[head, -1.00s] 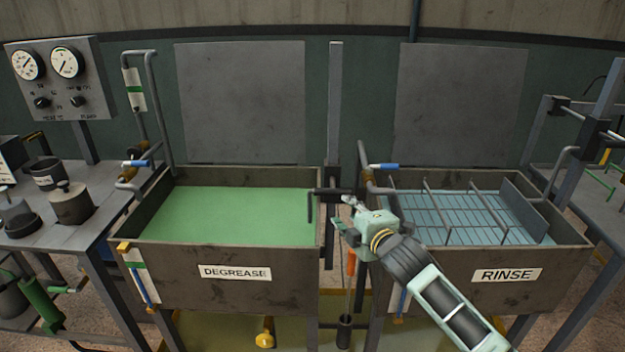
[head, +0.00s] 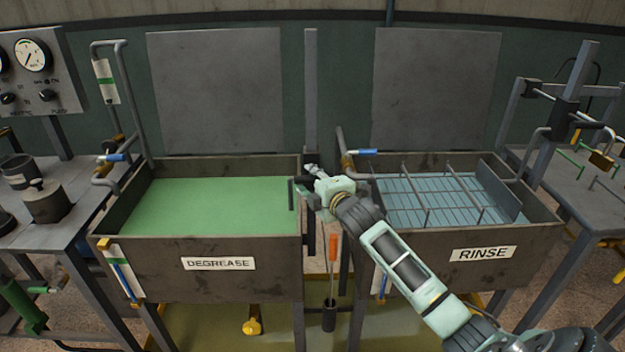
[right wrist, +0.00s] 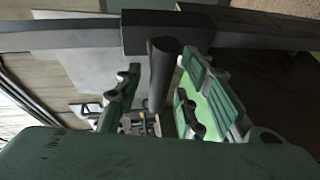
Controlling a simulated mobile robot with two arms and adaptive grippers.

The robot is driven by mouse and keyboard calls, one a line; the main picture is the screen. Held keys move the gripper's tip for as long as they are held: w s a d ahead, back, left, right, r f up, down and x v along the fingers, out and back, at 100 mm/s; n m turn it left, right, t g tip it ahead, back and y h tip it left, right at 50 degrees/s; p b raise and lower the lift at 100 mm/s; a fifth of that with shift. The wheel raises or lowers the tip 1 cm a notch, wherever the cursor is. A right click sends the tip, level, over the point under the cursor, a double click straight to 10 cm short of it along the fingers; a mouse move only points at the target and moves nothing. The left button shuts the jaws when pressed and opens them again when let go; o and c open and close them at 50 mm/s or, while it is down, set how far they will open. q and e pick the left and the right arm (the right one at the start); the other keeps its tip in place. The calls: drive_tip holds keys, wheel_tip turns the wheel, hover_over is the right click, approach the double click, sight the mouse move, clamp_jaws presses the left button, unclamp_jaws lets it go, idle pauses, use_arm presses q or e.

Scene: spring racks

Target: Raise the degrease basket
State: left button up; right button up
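The degrease tank (head: 200,250) holds green liquid (head: 215,205), and no basket shows above its surface. A dark hanger (head: 291,196) reaches into the tank's right end from the upright post (head: 311,100) between the tanks. My right gripper (head: 308,177) is at this post, in front of the slide block. In the right wrist view, a dark round handle (right wrist: 162,75) stands between the open fingers (right wrist: 160,105), with a gap seen on the left side. The slide block (right wrist: 150,32) shows behind the handle. My left gripper is out of view.
The rinse tank (head: 470,255) stands to the right, with a wire rack (head: 430,195) in blue liquid. Blue-handled valves (head: 362,152) and pipes rise at the tank corners. An orange-handled tool (head: 333,250) stands below between the tanks. A bench with pots (head: 46,203) is at left.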

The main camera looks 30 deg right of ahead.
drive_tip(key=shift+c, duration=0.4)
clamp_jaws()
drive_tip(key=shift+f, duration=0.1)
wheel_tip(320, 180, up, 17)
drive_tip(key=p, duration=1.4)
unclamp_jaws()
drive_tip(key=shift+o, duration=0.4)
drive_tip(key=shift+f, duration=0.1)
